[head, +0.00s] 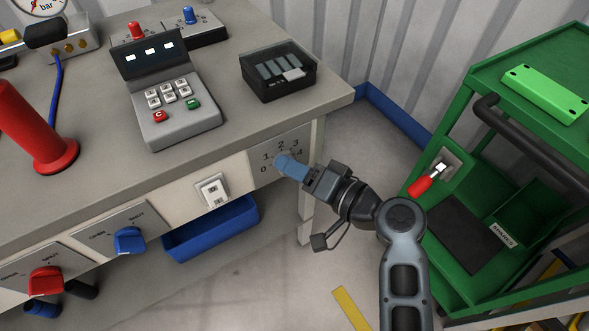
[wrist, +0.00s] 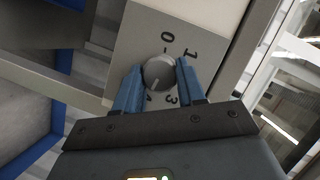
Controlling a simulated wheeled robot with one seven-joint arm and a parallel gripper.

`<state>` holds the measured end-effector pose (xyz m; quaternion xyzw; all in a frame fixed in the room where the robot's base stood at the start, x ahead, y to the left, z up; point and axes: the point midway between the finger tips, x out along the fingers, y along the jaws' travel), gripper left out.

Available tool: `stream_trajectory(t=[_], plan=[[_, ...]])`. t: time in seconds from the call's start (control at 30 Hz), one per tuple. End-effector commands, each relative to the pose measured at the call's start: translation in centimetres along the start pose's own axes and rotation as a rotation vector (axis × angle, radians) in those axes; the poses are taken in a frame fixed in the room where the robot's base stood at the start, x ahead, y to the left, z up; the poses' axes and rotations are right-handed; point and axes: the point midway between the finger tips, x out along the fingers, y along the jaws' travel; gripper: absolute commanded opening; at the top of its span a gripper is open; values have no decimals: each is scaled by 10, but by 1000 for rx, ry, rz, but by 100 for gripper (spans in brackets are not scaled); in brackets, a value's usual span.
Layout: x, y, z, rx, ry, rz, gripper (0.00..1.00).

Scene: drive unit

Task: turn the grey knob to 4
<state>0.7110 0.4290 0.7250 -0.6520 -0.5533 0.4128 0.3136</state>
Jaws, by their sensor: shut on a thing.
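The grey knob (wrist: 158,71) sits on a grey dial plate (wrist: 128,48) with printed numbers, and shows in the wrist view between my blue fingers. In the head view the plate (head: 262,180) is on the bench front, and my gripper (head: 285,164) covers the knob. My gripper (wrist: 159,76) is shut on the knob, one finger on each side. A pale mark on the knob faces the lower side of the wrist view, roughly toward the 4 (wrist: 149,97). The 0, 1 and 3 are readable there. The 2 is hidden by a finger in that view.
A white rocker switch (head: 212,190) is left of the dial, with a blue bin (head: 213,235) below. Blue (head: 130,240) and red (head: 46,281) valve knobs are further left. A green cart (head: 470,190) with a red-handled lever (head: 424,184) stands right of my arm.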

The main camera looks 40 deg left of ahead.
Motion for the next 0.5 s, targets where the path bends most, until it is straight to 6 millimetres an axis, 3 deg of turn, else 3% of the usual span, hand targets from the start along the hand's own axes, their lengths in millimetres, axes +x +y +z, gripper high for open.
stream_trajectory(t=[0.5], plan=[[0,1,1,40,-1,-15,9]])
